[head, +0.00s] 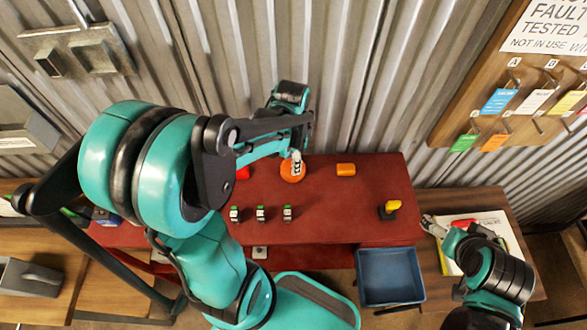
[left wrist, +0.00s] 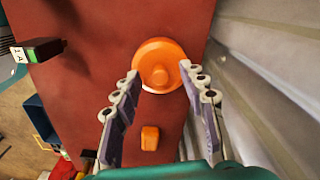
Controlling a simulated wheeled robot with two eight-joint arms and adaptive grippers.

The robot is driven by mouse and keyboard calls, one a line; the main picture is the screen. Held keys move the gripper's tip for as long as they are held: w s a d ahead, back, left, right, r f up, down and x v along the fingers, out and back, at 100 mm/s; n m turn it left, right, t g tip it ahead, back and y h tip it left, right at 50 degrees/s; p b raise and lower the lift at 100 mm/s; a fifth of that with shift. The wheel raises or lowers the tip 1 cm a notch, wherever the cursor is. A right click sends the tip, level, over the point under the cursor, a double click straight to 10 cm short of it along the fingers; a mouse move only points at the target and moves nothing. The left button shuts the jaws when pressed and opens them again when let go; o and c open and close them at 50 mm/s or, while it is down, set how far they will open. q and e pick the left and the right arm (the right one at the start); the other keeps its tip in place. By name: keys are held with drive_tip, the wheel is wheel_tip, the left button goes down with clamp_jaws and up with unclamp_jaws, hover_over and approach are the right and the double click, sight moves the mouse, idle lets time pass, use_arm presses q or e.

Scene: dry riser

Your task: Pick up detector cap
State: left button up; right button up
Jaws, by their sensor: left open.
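A round orange cap with a raised knob, which looks like the detector cap (head: 292,174), sits on the red bench top near its back edge. In the left wrist view the cap (left wrist: 160,58) lies just ahead of and between the fingertips. My left gripper (head: 296,158) is open and points down above the cap, with its fingers apart on either side in the left wrist view (left wrist: 158,75). The fingers hide part of the cap in the head view. My right gripper (head: 432,226) is over the wooden table at the right; its jaws are too small to read.
A small orange block (head: 346,170) lies right of the cap. Several green-topped black items (head: 260,214) stand in a row nearer me. A yellow-topped black piece (head: 389,210) is at the right. A blue bin (head: 390,276) sits in front. A corrugated wall (head: 340,80) rises behind the bench.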

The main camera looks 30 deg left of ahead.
use_arm(q)
drive_tip(key=shift+f, duration=0.35)
drive_tip(key=c, duration=1)
drive_tip(key=shift+o, duration=0.2)
drive_tip(key=shift+r, duration=0.1)
